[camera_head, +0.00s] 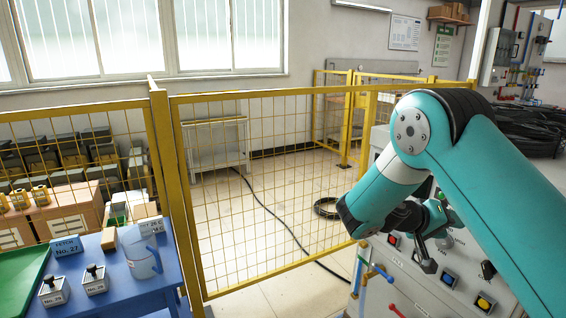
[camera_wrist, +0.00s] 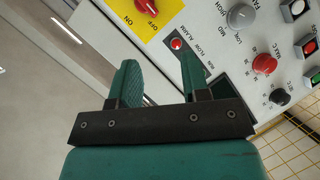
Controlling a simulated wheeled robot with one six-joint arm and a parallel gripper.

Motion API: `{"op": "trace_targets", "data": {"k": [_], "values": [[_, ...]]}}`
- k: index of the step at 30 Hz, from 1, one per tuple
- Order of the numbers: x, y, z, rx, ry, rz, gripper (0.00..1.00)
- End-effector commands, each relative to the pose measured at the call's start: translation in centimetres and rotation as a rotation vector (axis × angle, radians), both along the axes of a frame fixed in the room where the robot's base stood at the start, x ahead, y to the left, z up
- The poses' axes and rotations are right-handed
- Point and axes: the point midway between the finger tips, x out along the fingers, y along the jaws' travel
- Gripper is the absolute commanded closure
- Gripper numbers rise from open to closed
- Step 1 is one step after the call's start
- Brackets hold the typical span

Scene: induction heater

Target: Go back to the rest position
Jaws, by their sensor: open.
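My gripper (camera_wrist: 158,62) is open and empty in the wrist view, its two green fingers apart. The fingers are in front of the white control panel (camera_wrist: 215,45), near a red flow alarm lamp (camera_wrist: 177,44); I cannot tell whether they touch it. In the head view my gripper (camera_head: 432,246) is beside the heater's control panel (camera_head: 405,275) at the right, partly hidden by my teal arm. The wrist view also shows a red on/off knob (camera_wrist: 146,8) on a yellow plate, a grey knob (camera_wrist: 240,17), a red knob (camera_wrist: 264,64) and a black knob (camera_wrist: 280,97).
A yellow mesh fence (camera_head: 270,185) runs across the middle. A blue table (camera_head: 125,293) at the lower left holds a clear jug (camera_head: 143,262) and small switch boxes (camera_head: 95,281). A black cable (camera_head: 275,215) crosses the floor behind the fence.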

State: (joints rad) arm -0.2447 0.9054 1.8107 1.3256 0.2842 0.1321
Motion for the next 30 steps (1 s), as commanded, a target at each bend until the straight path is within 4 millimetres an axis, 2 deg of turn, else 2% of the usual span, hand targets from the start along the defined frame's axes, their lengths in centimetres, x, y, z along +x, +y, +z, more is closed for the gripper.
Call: {"op": "trace_targets", "data": {"k": [4, 8, 11, 15, 18, 21, 24, 27, 30], "values": [[-1.2, 3.5, 1.0, 0.323, 0.038, 0.094, 0.57], [-4.1, 8.9, 2.0, 0.638, 0.117, 0.242, 0.57], [-7.8, 13.8, 3.5, 0.858, 0.195, 0.385, 0.57], [-14.7, 20.4, 6.2, 1.117, 0.324, 0.625, 0.57], [-20.0, 23.9, 8.1, 1.247, 0.418, 0.794, 0.57], [-24.3, 26.1, 9.3, 1.328, 0.494, 0.926, 0.57], [-27.0, 27.3, 10.0, 1.369, 0.543, 1.010, 0.57], [-28.2, 27.8, 10.3, 1.386, 0.567, 1.048, 0.57], [-28.4, 27.9, 10.4, 1.389, 0.572, 1.054, 0.57]]}}
